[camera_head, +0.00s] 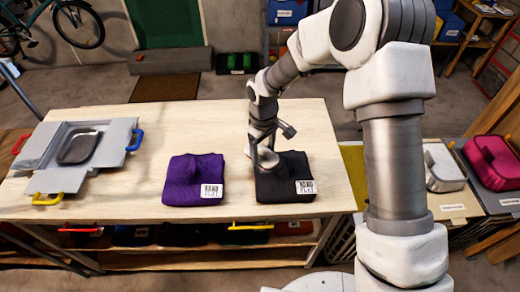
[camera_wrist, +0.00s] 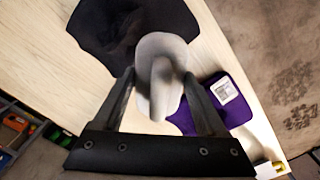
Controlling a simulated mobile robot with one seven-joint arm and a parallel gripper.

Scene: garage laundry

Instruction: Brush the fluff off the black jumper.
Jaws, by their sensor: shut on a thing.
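The black jumper (camera_head: 287,183) lies folded on the wooden table with a white label at its front right corner. It also shows in the wrist view (camera_wrist: 100,28). My gripper (camera_head: 264,157) is over its rear left part, pointing down. In the wrist view my gripper (camera_wrist: 160,82) is shut on the grip of a light grey, oval-headed brush (camera_wrist: 172,48). The brush head lies over the jumper and hides part of it. I cannot tell whether it touches the cloth. No fluff can be made out on the visible black cloth.
A purple folded garment (camera_head: 185,182) with a label lies left of the jumper. A grey open-flapped box (camera_head: 45,150) with coloured handles stands at the table's left. Right of the table are a pale bundle (camera_head: 443,168) and a pink bundle (camera_head: 488,162). The table's back middle is bare.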

